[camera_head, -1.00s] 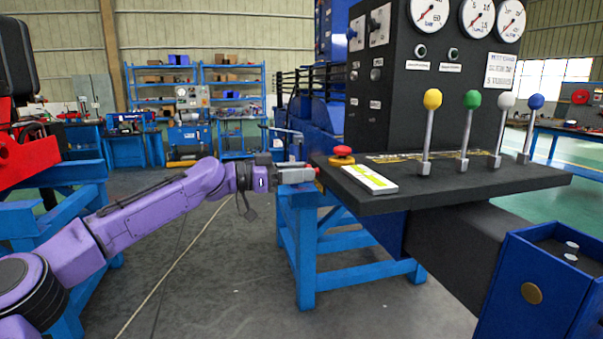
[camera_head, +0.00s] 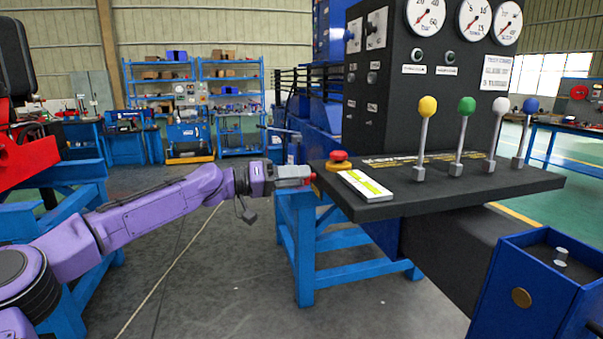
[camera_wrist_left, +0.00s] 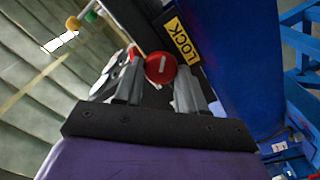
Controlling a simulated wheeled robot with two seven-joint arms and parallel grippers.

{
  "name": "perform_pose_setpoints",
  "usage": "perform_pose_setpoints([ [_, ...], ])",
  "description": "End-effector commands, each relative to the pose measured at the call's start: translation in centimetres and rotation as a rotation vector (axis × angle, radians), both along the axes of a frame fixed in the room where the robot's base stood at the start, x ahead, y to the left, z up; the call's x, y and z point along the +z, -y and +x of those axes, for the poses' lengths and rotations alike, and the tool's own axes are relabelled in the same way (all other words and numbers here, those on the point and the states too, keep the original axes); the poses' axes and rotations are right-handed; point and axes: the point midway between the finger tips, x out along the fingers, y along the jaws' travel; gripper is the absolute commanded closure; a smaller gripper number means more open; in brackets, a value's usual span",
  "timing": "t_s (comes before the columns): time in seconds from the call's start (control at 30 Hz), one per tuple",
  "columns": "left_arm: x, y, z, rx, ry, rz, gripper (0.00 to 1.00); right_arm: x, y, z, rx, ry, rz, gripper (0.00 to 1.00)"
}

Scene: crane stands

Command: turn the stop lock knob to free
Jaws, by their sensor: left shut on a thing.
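The stop lock knob (camera_wrist_left: 160,71) is a round red knob with a pale bar across its face. A yellow LOCK label (camera_wrist_left: 181,40) is beside it in the left wrist view. My left gripper (camera_wrist_left: 157,82) is shut on the knob, one finger on each side. In the head view, my left gripper (camera_head: 307,176) reaches the left edge of the black control panel (camera_head: 420,195), where only a bit of red shows at its tips. The gripper and panel edge hide most of the knob there. My right gripper is not in view.
A red mushroom button (camera_head: 339,157) and a white-green box (camera_head: 364,186) are on the panel near the left gripper. Several levers with coloured balls (camera_head: 427,107) stand farther right. A blue stand (camera_head: 305,245) is below the panel. Open floor lies left of it.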

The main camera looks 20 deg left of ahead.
Motion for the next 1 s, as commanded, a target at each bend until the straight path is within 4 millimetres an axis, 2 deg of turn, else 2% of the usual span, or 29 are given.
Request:
perform_pose_setpoints([
  [0.6,0.0,-0.2,0.2,0.004,-0.465,-0.314,0.90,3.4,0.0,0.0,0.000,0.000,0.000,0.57],
  [1.0,-0.3,-0.2,0.2,0.005,-0.636,-0.431,0.90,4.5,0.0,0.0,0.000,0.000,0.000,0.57],
])
